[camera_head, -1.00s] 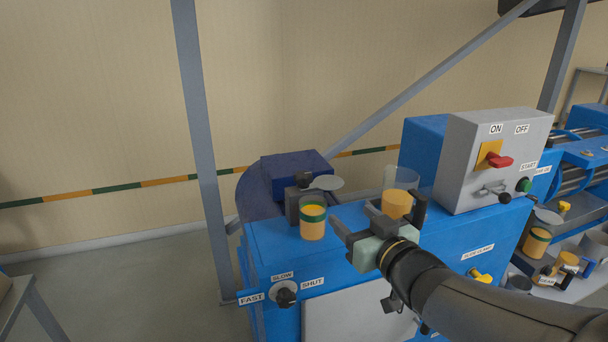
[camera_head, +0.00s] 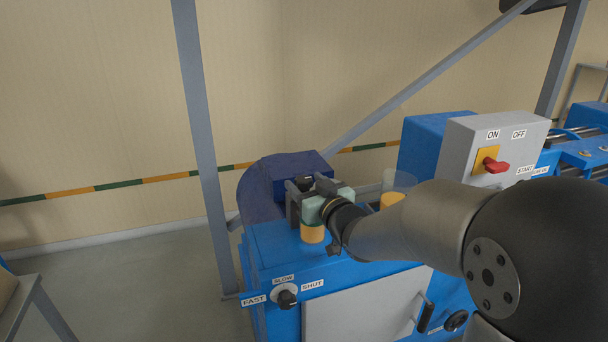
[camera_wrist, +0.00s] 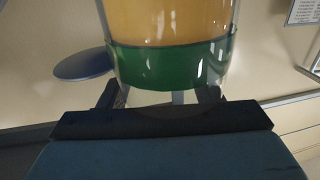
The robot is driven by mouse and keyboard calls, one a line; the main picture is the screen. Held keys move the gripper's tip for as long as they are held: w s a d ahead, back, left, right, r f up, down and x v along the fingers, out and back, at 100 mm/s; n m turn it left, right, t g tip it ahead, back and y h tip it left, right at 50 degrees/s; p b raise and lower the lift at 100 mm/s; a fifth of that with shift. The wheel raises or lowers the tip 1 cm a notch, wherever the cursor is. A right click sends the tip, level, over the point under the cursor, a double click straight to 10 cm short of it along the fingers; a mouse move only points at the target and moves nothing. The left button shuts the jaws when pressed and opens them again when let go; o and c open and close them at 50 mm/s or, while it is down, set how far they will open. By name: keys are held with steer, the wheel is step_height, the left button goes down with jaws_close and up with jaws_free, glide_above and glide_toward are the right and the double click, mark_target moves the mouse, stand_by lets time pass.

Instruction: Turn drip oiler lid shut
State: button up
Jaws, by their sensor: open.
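The drip oiler (camera_head: 312,234) is a clear cup with amber oil and a green band, standing on the blue machine. In the head view, my gripper (camera_head: 298,198) covers its upper part. In the wrist view, the oiler (camera_wrist: 168,65) fills the upper middle, with its green band towards my gripper (camera_wrist: 160,97). The fingers are open, one to each side of the cup's rim end; contact cannot be told. The lid (camera_wrist: 83,64), a flat grey disc, shows left of the cup in the wrist view, swung off it. My gripper hides the lid in the head view.
A dark blue block (camera_head: 298,170) stands behind the oiler. A second clear cup with amber contents (camera_head: 393,195) is to the right, partly behind my arm. The grey switch box (camera_head: 490,150) stands farther right. A FAST/SLOW/SHUT knob (camera_head: 287,298) is on the front below.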

steer(key=shift+x, duration=1.05)
